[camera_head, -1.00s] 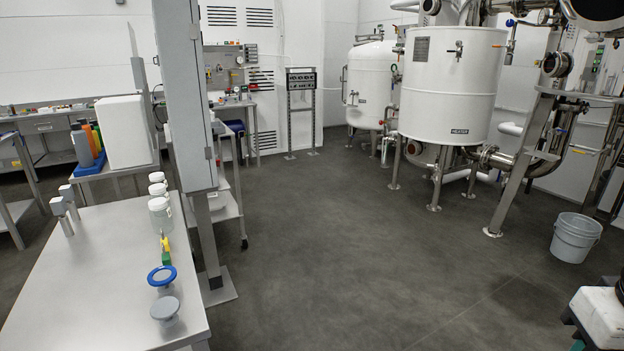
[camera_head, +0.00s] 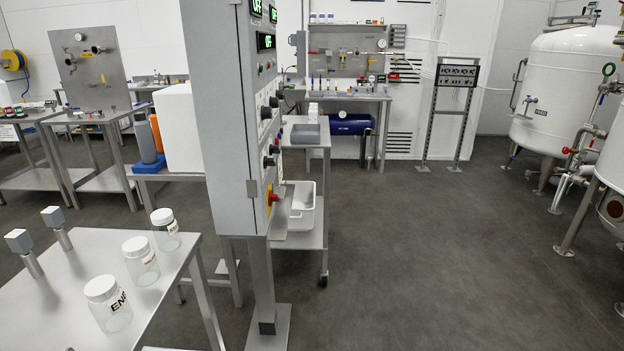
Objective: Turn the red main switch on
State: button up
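A grey control cabinet (camera_head: 222,125) stands on a post left of centre. Its front panel faces right and shows at a steep slant. The red main switch (camera_head: 272,197) is low on that panel, on a yellow backing. Its handle position cannot be made out at this angle. Above it are several dark knobs (camera_head: 268,150) and green displays (camera_head: 265,41) that read OFF. My gripper is not in view.
A steel table (camera_head: 70,300) with jars (camera_head: 108,303) is at the near left. A cart (camera_head: 312,240) with a white bin (camera_head: 302,208) stands just behind the cabinet. Open floor (camera_head: 420,270) lies to the right, with white tanks (camera_head: 565,85) at the far right.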

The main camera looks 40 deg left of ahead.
aim_at(272, 197)
jog(key=i, duration=1.3)
jog(key=u, duration=2.2)
jog(key=k, duration=0.6)
jog(key=u, duration=0.5)
jog(key=i, duration=1.6)
jog(key=z, duration=0.35)
